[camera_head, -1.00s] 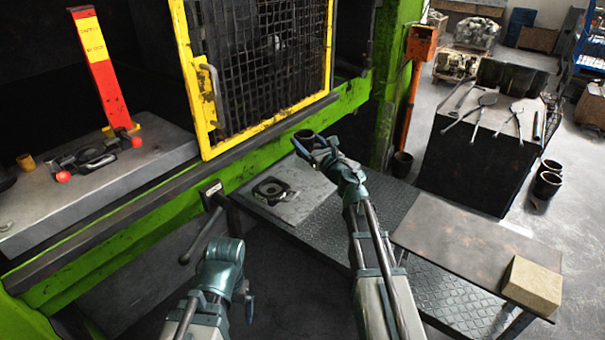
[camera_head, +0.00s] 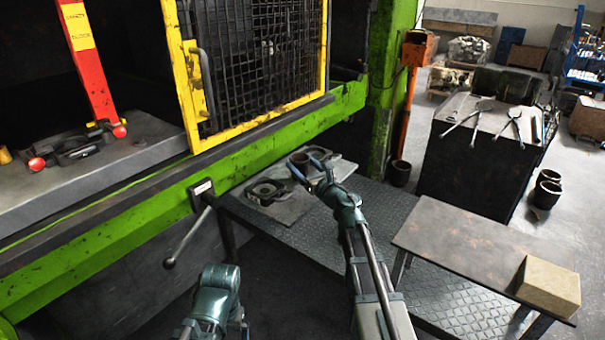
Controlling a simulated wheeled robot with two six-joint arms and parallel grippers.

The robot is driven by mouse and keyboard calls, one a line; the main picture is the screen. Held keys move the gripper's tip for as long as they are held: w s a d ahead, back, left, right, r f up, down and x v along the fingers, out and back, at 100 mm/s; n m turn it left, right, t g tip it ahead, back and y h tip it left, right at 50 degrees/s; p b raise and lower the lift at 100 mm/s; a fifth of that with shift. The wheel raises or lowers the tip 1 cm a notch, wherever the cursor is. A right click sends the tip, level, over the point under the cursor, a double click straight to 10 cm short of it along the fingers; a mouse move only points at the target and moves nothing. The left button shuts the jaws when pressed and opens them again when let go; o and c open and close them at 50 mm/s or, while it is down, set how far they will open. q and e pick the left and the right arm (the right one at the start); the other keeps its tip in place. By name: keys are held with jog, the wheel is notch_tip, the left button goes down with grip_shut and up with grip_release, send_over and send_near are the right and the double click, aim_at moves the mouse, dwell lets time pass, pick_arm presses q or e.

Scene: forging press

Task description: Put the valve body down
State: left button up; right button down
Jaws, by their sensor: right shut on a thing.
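The valve body appears to be the dark brown, hollow, cup-like piece (camera_head: 299,162) at the end of my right arm. My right gripper (camera_head: 310,173) is shut on it. It is over the grey plate beside the press, between two dark ring-shaped die pieces (camera_head: 265,191) (camera_head: 320,154). I cannot tell whether it touches the plate (camera_head: 290,211). My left gripper (camera_head: 245,328) is low in the picture, partly hidden behind its own wrist. Its fingers do not show clearly.
The green press frame (camera_head: 130,214) with its yellow mesh guard (camera_head: 262,68) stands behind the plate. A lever (camera_head: 188,238) sticks out to the left. A low table (camera_head: 470,245) with a tan block (camera_head: 549,286) is on the right. A dark tool bench (camera_head: 470,160) stands further back.

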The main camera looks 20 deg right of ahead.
jog(key=shift+f, duration=0.1)
jog(key=shift+f, duration=0.1)
jog(key=shift+c, duration=1.7)
grip_release()
jog(key=shift+f, duration=0.1)
jog(key=o, duration=0.3)
jog(key=shift+o, duration=0.2)
jog(key=shift+r, duration=0.3)
jog(key=v, duration=1.2)
jog(key=shift+a+f, duration=0.1)
